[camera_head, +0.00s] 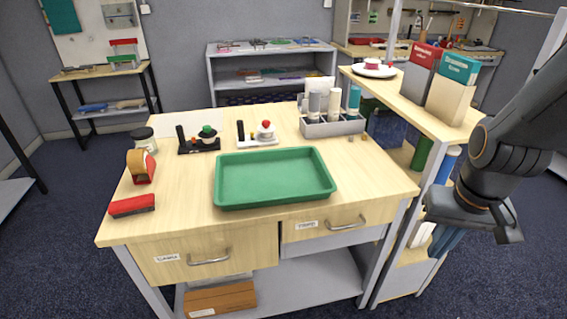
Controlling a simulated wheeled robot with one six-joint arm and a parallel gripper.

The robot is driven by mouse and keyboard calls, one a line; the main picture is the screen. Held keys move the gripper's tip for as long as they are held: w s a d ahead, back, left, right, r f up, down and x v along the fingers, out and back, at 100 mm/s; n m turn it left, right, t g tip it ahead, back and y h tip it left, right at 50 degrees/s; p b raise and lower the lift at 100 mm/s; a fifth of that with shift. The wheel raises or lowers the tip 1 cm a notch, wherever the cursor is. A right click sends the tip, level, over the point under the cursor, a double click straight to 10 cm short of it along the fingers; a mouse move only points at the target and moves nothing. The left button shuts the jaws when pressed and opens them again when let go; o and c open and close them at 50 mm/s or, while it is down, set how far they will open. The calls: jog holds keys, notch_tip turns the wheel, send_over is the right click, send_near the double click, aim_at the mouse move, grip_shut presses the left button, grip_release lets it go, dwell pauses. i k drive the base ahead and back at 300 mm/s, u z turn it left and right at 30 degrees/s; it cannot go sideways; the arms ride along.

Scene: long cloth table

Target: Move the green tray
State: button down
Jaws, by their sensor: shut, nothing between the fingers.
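The green tray (275,177) is a shallow, empty rectangle with a raised rim. It lies flat on the wooden workbench top (370,183), close to the front edge above the drawers. My gripper (452,236) is at the right, beyond the bench's right edge and in front of the side shelf. It is shut and empty, well apart from the tray. The arm comes in from the right edge of the picture. The gripper's fingers are dark and partly hard to make out.
Behind the tray stand two small devices (199,139) (257,133) and a grey caddy of bottles (332,124). At left are a tape dispenser (140,166), a jar (144,139) and a red brush (132,206).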

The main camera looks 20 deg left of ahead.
aim_at(245, 180)
jog(key=k, duration=0.55)
jog(key=u, duration=0.9)
jog(key=i, duration=1)
